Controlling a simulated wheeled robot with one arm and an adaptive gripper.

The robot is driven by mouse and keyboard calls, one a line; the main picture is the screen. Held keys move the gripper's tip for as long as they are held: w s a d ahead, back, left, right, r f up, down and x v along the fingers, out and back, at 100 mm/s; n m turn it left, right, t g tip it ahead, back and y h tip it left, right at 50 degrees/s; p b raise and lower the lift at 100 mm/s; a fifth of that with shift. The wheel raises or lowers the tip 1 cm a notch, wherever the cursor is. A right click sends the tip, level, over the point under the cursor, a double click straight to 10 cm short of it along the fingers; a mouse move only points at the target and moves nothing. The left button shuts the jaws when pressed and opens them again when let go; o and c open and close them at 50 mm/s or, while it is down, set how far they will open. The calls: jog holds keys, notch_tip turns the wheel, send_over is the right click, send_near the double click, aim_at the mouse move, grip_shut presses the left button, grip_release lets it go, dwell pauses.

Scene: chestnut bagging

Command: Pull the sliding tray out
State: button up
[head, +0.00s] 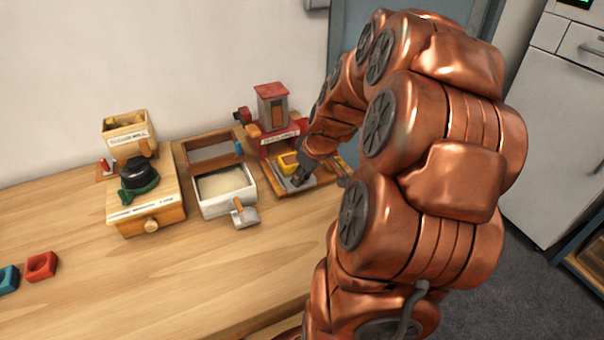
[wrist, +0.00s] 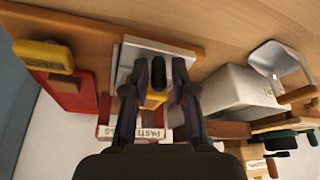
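A grey metal sliding tray (head: 284,184) sits on a wooden base in front of a red station at the back right of the bench; it also shows in the wrist view (wrist: 146,46). A yellow block (head: 288,161) is at its inner end and shows between my fingers in the wrist view (wrist: 155,101). My gripper (head: 303,175) points down over the tray. In the wrist view my gripper's fingers (wrist: 159,72) stand apart, either side of a small dark upright piece. I cannot tell whether they touch it. My arm hides part of the tray's right side.
Left of the tray stands a white bin (head: 222,190) of pale grains with a scoop (head: 244,214). Further left is a wooden box (head: 146,205) with a dark green item on it. Red (head: 41,266) and blue (head: 8,279) blocks lie far left. The front bench is clear.

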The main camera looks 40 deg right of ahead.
jog(key=shift+o, duration=0.9)
jog(key=shift+w, duration=0.1)
jog(key=shift+r, duration=0.25)
jog(key=v, duration=1.1)
jog(key=shift+s+r, duration=0.15)
jog(key=shift+s, duration=0.1)
